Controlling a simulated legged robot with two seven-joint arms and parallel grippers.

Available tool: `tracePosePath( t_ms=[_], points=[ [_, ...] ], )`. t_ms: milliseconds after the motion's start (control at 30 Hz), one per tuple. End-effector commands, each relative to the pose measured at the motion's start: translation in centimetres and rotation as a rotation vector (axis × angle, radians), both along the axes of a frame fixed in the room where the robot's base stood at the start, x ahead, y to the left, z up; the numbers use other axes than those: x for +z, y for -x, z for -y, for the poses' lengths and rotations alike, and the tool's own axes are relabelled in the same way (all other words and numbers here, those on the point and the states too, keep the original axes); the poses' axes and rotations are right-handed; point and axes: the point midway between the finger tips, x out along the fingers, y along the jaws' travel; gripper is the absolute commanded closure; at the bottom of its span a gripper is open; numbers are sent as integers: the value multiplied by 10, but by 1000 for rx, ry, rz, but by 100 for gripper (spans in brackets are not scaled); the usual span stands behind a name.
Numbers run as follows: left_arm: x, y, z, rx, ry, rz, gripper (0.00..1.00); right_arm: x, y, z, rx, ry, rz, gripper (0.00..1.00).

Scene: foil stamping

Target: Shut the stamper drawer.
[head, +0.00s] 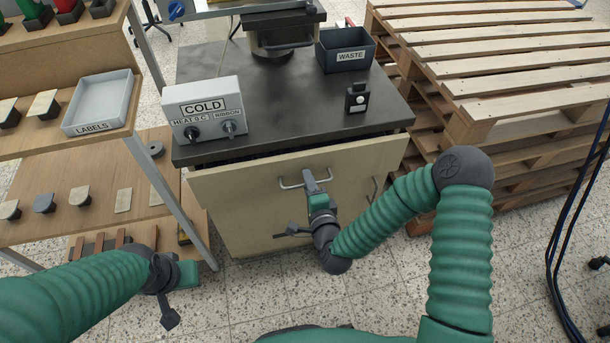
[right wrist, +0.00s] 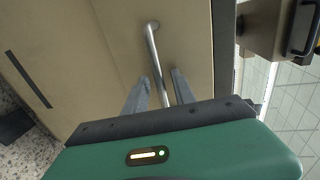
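The stamper drawer (head: 240,200) has a wide beige front under the dark bench top, with a metal bar handle (head: 292,186). Its front stands out a little from the cabinet, with a dark gap along its top edge. My right gripper (head: 311,181) is at the handle. In the right wrist view, the handle bar (right wrist: 153,52) runs between the two spread fingers (right wrist: 160,88), with visible space on both sides. My left gripper (head: 181,285) is low at the left, away from the drawer; its fingers cannot be made out.
On the bench (head: 280,105) stand a control box (head: 205,110) marked COLD, a WASTE bin (head: 345,50) and a small black device (head: 357,98). A wooden shelf unit (head: 95,160) with a LABELS tray (head: 99,103) is at left. Stacked pallets (head: 520,60) are at right.

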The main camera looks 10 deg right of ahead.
Motion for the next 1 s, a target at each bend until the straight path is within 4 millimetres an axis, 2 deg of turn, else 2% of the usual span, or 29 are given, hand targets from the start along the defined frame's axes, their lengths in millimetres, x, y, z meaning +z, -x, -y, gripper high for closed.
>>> tracePosePath(
  t_ms=[167, 400, 1000],
  points=[
    [0, 0, 0, 0, 0, 0, 100, 0, -1, 0, 0, 0, -1, 70],
    [0, 0, 0, 0, 0, 0, 100, -1, -1, 0, 0, 0, -2, 100],
    [0, 0, 0, 0, 0, 0, 100, -3, 0, 0, 1, 0, -7, 100]
  ],
)
